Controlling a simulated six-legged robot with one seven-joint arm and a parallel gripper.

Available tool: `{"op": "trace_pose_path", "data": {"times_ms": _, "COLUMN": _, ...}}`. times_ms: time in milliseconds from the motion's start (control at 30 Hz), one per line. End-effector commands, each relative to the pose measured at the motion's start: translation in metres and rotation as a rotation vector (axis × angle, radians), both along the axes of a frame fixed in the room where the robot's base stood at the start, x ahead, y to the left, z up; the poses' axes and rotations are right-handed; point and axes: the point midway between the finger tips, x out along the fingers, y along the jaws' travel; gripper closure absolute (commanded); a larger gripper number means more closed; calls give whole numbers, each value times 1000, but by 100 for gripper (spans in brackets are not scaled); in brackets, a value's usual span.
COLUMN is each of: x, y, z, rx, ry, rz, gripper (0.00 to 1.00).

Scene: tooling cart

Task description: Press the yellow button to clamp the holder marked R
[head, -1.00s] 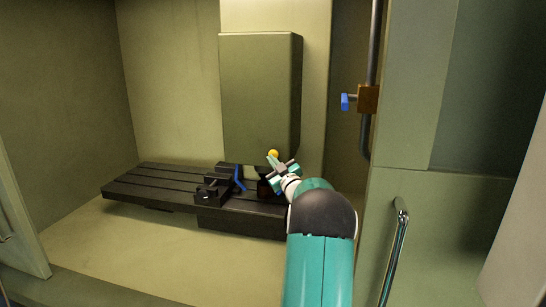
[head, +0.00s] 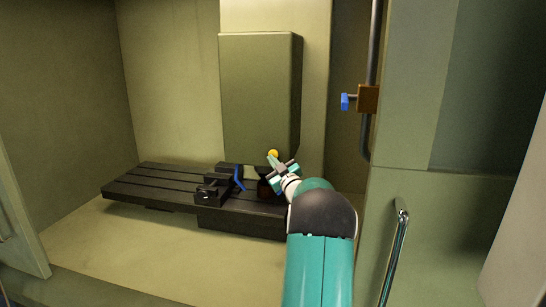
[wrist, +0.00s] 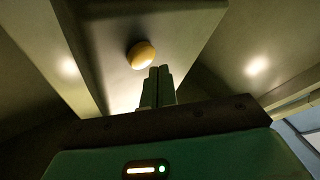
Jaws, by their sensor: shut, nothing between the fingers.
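The yellow button (head: 273,153) sits on the lower part of the tall box-shaped housing (head: 258,95) at the back of the cabinet. In the wrist view the yellow button (wrist: 141,55) shows as a round knob just ahead and slightly left of my fingertips. My gripper (head: 272,160) is shut and empty, with its tips at or just below the button. In the wrist view my gripper (wrist: 159,71) has both fingers together. I cannot tell whether they touch the button. No holder marked R is legible.
A pipe with a blue-handled valve (head: 346,102) runs at the right. A metal door handle (head: 397,245) stands at the front right.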

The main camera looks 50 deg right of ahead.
Motion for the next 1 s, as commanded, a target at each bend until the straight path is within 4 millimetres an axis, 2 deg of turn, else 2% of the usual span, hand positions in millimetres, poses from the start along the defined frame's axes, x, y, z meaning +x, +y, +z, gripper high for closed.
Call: {"op": "trace_pose_path", "data": {"times_ms": 1000, "x": 3, "y": -8, "z": 0, "rx": 1, "ry": 0, "rz": 0, "gripper": 100}}
